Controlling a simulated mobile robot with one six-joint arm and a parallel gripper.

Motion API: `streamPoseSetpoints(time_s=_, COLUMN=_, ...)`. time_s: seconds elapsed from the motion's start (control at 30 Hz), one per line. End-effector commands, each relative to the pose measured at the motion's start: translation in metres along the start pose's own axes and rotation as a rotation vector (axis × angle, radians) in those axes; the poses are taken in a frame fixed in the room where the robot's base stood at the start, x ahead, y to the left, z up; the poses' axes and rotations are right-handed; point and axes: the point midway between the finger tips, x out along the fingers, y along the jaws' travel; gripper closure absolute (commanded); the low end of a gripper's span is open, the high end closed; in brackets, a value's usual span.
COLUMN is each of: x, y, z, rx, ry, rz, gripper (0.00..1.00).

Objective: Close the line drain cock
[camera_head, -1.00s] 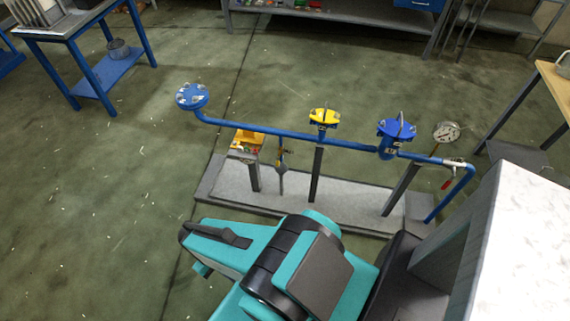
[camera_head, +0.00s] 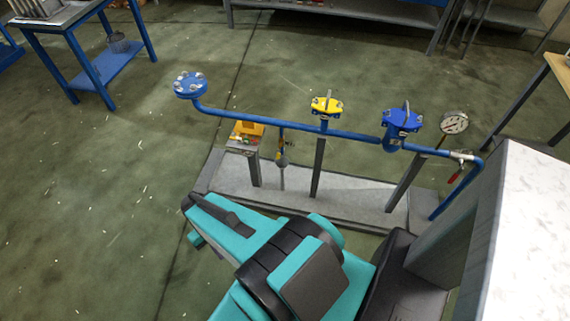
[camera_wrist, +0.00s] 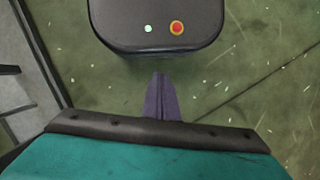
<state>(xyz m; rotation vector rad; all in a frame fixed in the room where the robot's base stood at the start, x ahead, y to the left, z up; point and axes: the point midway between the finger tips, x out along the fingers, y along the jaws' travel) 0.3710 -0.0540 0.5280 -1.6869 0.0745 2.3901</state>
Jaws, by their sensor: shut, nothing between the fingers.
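The blue pipe line (camera_head: 290,126) runs across the head view above a grey plinth. A small drop fitting (camera_head: 281,150) hangs under the pipe, left of the middle post; it looks like the drain cock. Its handle is too small to read as open or closed. Another valve with a red lever (camera_head: 455,176) sits at the line's right end, lever slanting down. My gripper (camera_wrist: 161,80) shows in the wrist view, fingers together and empty over bare floor. The line is not recognisable in that view, and the gripper is not clearly seen in the head view.
Yellow (camera_head: 327,106) and blue (camera_head: 403,120) flanged fittings and a gauge (camera_head: 454,122) top the line. The grey plinth (camera_head: 345,195) edges the floor.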

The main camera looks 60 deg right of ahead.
Motion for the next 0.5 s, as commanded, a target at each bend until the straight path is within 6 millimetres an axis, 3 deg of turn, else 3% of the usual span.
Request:
streamPoseSetpoints(time_s=0.1, x=0.005, y=0.019, z=-0.029, rx=0.057, ry=0.052, rz=-0.049, gripper=1.00)
streamPoseSetpoints(time_s=0.5, x=-0.010, y=0.096, z=-0.097, rx=0.234, ry=0.231, rz=-0.185, gripper=1.00)
